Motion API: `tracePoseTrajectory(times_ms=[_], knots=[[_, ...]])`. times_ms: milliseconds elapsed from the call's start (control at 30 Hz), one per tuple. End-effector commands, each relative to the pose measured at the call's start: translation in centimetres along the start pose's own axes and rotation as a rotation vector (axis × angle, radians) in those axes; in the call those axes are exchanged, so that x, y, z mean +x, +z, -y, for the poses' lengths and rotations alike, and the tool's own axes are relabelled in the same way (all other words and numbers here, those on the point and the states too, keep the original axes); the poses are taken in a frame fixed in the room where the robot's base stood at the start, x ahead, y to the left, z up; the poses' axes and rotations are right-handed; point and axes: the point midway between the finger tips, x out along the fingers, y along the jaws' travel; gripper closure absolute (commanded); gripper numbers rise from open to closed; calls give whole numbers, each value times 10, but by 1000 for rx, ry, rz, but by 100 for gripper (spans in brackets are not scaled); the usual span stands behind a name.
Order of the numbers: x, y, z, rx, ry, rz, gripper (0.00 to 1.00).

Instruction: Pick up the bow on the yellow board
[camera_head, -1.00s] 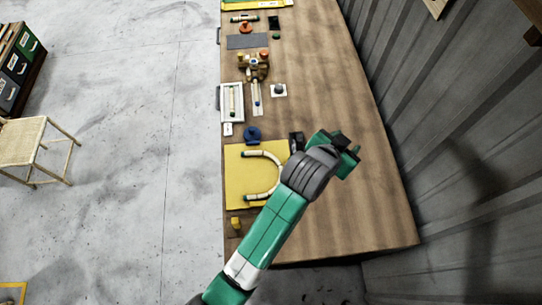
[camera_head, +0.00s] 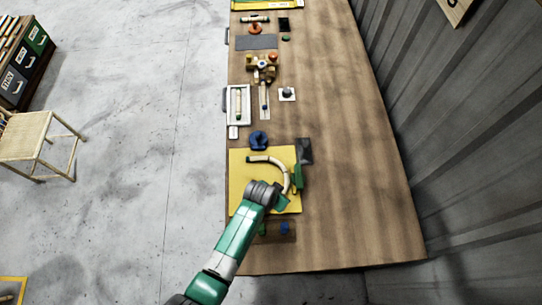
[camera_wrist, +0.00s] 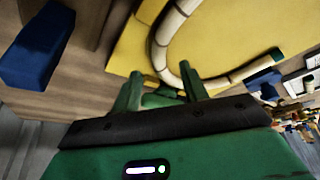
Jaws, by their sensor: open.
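The bow (camera_head: 283,166) is a pale, segmented, curved rod lying on the yellow board (camera_head: 238,180) in the head view. My arm covers its lower part there. In the wrist view the bow (camera_wrist: 225,79) curves across the yellow board (camera_wrist: 122,55), with a dark blue-green tip at one end. My gripper (camera_wrist: 160,72) is open; its two green fingers point at the bow's bend, and the right fingertip overlaps the bow in the picture. I cannot tell whether they touch. In the head view my green gripper (camera_head: 298,177) is at the board's right edge.
A blue block (camera_wrist: 38,45) lies beside the board, close to my gripper. A white tray (camera_head: 229,104) and several fixtures lie farther along. The table's right side is clear.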

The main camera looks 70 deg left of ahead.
Motion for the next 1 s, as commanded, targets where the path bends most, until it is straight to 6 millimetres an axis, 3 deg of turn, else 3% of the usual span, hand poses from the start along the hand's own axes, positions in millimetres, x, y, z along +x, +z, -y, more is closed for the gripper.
tracePoseTrajectory(times_ms=[167, 433, 667, 1000], knots=[[28, -1, -1, -2, 1, 1, 56], [32, -1, 0, 0, 0, -1, 56], [32, -1, 0, 0, 0, -1, 100], [31, -1, 0, 0, -1, -1, 100]])
